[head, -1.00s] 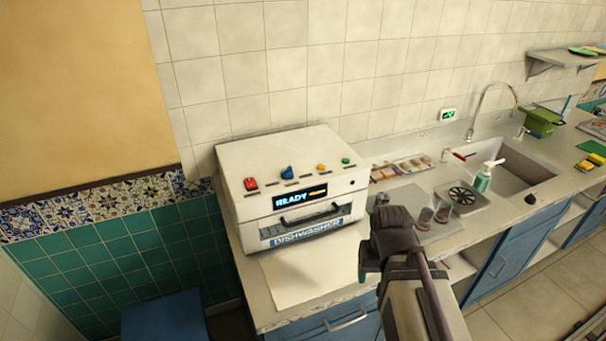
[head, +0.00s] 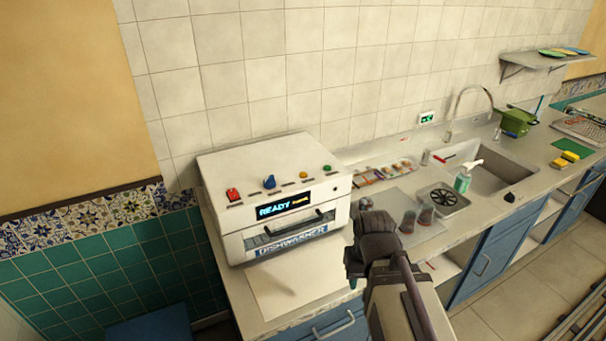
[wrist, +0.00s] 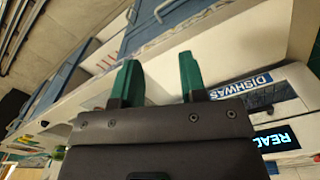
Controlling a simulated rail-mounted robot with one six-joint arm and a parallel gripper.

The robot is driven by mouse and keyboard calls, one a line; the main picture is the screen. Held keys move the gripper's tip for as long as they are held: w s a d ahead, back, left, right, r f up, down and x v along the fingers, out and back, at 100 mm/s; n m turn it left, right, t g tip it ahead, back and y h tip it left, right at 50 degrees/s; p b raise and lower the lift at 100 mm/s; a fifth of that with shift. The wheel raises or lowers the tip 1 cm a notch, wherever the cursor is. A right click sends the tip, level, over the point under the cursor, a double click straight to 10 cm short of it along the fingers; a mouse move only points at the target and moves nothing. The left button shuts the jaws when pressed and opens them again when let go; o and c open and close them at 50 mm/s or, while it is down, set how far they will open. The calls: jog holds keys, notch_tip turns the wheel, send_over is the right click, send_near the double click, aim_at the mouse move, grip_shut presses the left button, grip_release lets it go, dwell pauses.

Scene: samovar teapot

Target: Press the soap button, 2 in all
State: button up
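The white dishwasher (head: 245,160) stands on the counter in the head view, its display reading READY. Along its top front edge sit a red switch (head: 233,195), a blue knob (head: 269,182), a yellow button (head: 303,175) and a green button (head: 327,168). Their labels are too small to read, so I cannot tell which is the soap button. My gripper (wrist: 159,80) is open and empty in the wrist view, its two green fingers apart. In the head view it is in front and to the right of the dishwasher, apart from the buttons. The wrist view also shows the dishwasher's label (wrist: 240,88) and display.
A soap pump bottle (head: 463,178) stands by the sink (head: 500,178). Two glasses (head: 417,218) stand on the counter right of the dishwasher, near my arm. A flat pale board (head: 285,287) lies in front of the dishwasher. A tiled wall is behind.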

grip_shut()
dwell(1.3)
